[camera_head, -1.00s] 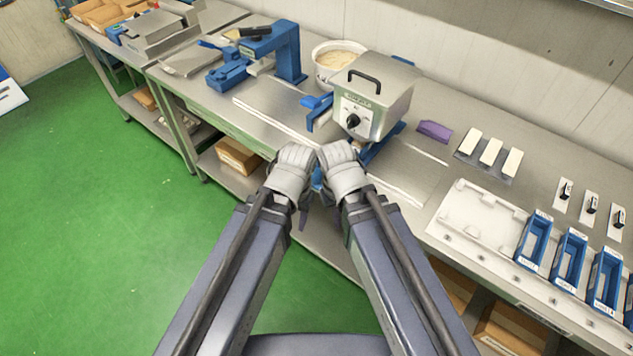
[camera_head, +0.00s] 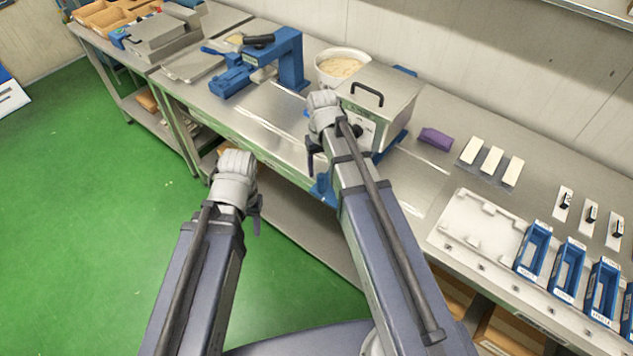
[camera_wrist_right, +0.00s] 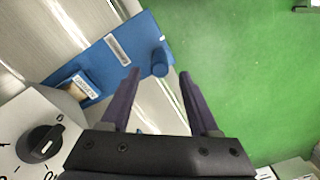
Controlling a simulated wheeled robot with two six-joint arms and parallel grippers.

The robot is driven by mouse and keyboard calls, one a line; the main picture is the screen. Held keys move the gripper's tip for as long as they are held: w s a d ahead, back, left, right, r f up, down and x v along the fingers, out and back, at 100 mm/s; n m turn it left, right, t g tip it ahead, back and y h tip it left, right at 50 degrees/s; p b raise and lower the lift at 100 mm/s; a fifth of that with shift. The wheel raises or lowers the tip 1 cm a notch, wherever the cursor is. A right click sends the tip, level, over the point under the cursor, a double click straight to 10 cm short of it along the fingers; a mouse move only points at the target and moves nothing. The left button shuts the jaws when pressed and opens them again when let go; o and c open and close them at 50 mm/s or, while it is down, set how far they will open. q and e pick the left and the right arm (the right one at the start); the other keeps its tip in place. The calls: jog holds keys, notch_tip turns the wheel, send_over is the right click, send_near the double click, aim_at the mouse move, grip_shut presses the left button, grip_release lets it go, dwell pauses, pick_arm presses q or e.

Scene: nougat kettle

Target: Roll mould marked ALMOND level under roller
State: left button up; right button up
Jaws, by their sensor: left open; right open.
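The roller machine (camera_head: 385,95) is a steel box with a black handle on the bench. My right arm partly hides its front. In the right wrist view its white face has a black dial (camera_wrist_right: 40,143). Beside it lies a long blue mould or tray (camera_wrist_right: 98,66) with a white label, a round blue peg at one end and brown filling at the other. I cannot read its labels for ALMOND. My right gripper (camera_wrist_right: 157,72) is open and empty, its fingertips near the peg. It also shows in front of the machine (camera_head: 313,158). My left gripper (camera_head: 257,222) is open and empty over the floor.
Several blue labelled moulds (camera_head: 533,250) stand at the right by a white tray (camera_head: 475,232). A purple block (camera_head: 436,139) and white bars (camera_head: 492,160) lie behind. A blue press (camera_head: 265,65) and a white bowl (camera_head: 341,68) stand left of the machine. Green floor is free.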

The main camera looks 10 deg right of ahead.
aim_at(321, 183)
jog(key=shift+f+b, duration=3.75)
jog(key=shift+f, duration=0.15)
grip_shut()
